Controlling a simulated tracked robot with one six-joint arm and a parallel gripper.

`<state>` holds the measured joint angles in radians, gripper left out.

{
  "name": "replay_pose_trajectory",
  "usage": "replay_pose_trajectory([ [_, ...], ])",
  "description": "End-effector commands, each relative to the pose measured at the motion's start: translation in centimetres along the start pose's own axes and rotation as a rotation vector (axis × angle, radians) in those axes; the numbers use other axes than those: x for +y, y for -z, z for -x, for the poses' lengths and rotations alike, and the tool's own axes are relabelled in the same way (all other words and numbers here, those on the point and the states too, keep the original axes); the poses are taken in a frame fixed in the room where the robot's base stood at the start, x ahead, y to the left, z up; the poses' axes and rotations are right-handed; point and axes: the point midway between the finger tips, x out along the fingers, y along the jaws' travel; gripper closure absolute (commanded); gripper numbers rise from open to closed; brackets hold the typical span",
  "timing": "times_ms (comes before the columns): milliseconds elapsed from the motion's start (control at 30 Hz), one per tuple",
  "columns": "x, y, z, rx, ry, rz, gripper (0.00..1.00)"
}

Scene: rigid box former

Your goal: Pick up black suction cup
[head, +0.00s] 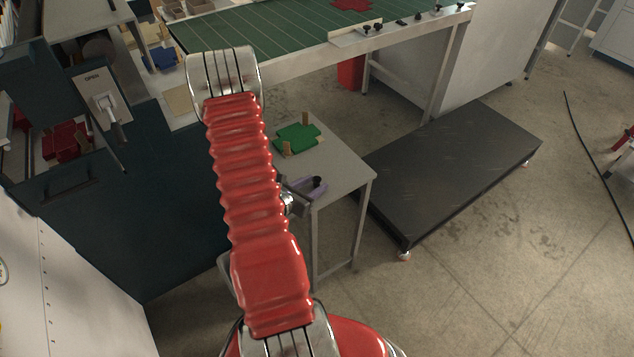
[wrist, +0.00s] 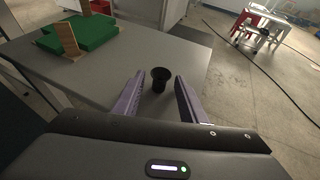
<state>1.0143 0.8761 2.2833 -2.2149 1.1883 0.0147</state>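The black suction cup (wrist: 160,78) stands upright on the grey side table (wrist: 188,52) near its edge. In the wrist view it sits between the tips of my two purple gripper fingers (wrist: 159,92), with a gap visible on each side. My gripper is open. In the head view the suction cup (head: 318,181) shows as a small dark shape at my gripper (head: 306,186), low over the table's front part. My red arm hides some of the table's left side in that view.
A green block piece with wooden pegs (head: 297,138) lies on the same table, behind the cup. A low black platform (head: 455,170) stands to the right. A green conveyor (head: 290,28) is behind, and a dark machine cabinet (head: 150,200) is at left.

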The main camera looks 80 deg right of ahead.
Motion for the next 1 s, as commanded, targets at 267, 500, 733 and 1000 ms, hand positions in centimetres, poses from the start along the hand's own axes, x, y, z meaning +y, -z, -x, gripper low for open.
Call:
replay_pose_trajectory([
  [267, 0.02, -0.01, 0.02, 0.000, 0.000, 0.000, 0.65],
  [500, 0.02, -0.01, 0.03, 0.000, 0.000, 0.000, 0.81],
  [733, 0.02, -0.01, 0.03, 0.000, 0.000, 0.000, 0.98],
  [1000, 0.01, 0.01, 0.03, 0.000, 0.000, 0.000, 1.00],
])
